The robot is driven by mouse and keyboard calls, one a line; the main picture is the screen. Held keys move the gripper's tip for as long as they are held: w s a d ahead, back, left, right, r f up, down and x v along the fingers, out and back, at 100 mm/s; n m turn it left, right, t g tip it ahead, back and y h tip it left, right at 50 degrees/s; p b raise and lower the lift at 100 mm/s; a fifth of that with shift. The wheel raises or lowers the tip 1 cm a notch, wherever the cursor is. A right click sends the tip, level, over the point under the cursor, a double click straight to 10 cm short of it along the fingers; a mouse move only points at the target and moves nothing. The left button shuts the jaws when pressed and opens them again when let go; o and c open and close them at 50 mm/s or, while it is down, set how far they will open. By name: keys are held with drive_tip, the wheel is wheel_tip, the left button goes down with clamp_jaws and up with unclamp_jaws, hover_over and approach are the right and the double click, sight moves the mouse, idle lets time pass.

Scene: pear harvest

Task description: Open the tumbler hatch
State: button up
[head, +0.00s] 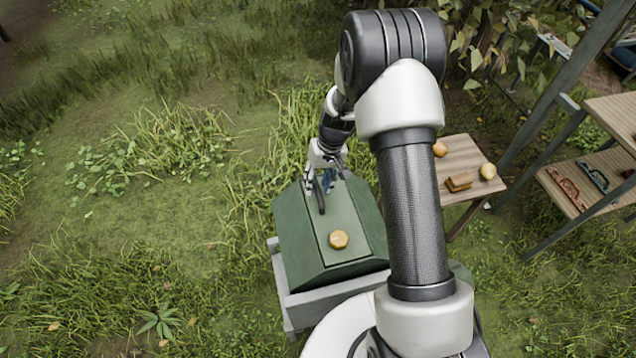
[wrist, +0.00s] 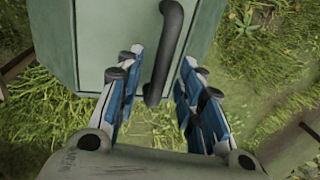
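The tumbler (head: 290,240) is a dark green, slope-sided box on a grey frame, below the arm in the head view. Its hatch (head: 345,215) is a lighter green panel on top and looks closed. It also shows in the wrist view (wrist: 120,30). A black bar handle (wrist: 172,35) is fixed to the hatch. My gripper (wrist: 162,62) is open, with its blue-padded fingers on either side of the handle's near end and visible gaps between. In the head view my gripper (head: 325,178) is over the hatch's far end, partly hiding the handle.
A round yellow-orange object (head: 338,239) is on the hatch's near part. A small wooden table (head: 462,158) with fruit and a brown block stands to the right. A wooden shelf (head: 590,185) holding tools is farther right. Grass on the left is open.

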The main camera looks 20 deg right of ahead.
drive_tip(key=shift+c, duration=0.2)
clamp_jaws()
idle(0.3)
idle(0.3)
